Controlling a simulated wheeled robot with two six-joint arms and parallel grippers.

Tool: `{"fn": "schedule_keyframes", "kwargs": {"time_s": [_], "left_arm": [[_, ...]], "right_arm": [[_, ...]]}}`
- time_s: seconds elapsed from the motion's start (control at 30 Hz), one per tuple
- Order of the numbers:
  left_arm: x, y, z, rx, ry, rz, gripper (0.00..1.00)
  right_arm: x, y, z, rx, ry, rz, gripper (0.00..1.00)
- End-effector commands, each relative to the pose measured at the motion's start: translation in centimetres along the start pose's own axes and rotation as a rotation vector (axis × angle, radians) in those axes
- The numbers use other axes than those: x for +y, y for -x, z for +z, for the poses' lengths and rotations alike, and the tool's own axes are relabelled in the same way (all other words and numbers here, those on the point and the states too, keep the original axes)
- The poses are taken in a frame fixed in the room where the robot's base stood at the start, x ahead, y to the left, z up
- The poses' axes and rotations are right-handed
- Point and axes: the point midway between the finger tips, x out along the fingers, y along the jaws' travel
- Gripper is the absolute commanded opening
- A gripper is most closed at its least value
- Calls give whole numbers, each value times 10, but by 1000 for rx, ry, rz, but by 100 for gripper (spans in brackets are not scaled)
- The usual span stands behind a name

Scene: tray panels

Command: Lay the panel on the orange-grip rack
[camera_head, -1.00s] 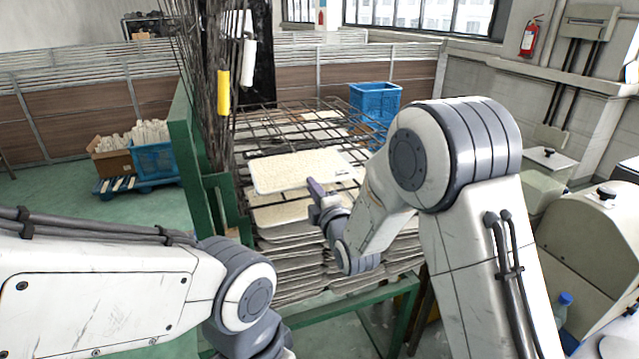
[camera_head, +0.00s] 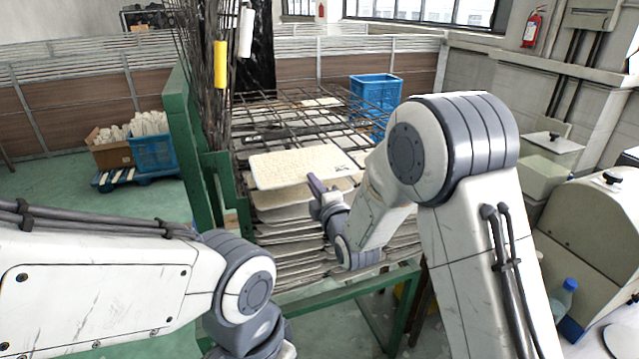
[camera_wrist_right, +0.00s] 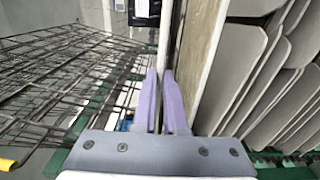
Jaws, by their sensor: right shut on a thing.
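A pale, speckled, flat rectangular panel (camera_head: 300,164) is held nearly level above the front of the stack. My right gripper (camera_head: 316,186) is shut on its near right edge. In the right wrist view the gripper (camera_wrist_right: 163,100) pinches the panel edge-on (camera_wrist_right: 165,35). Wire racks (camera_head: 300,118) lie over the back of the stack; others (camera_head: 205,45) stand raised at left, with a yellow grip (camera_head: 220,65) and a white grip (camera_head: 246,33). An orange-yellow grip (camera_wrist_right: 8,164) shows at the wrist view's lower left; I cannot tell its rack. My left gripper is out of view.
Stacked panels (camera_head: 290,245) fill the green frame (camera_head: 350,296) below the held panel; they also show close beside it in the wrist view (camera_wrist_right: 265,75). A green post (camera_head: 190,150) rises at left. A blue crate (camera_head: 376,92) stands behind. Beige machines (camera_head: 590,230) stand at right.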

Motion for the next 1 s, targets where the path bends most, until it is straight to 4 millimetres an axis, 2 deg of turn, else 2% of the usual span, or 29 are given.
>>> {"fn": "schedule_keyframes", "kwargs": {"time_s": [0.97,1.0], "left_arm": [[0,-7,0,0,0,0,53],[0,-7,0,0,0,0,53]], "right_arm": [[-4,0,0,0,0,2,0],[-4,0,0,0,0,2,17]]}}
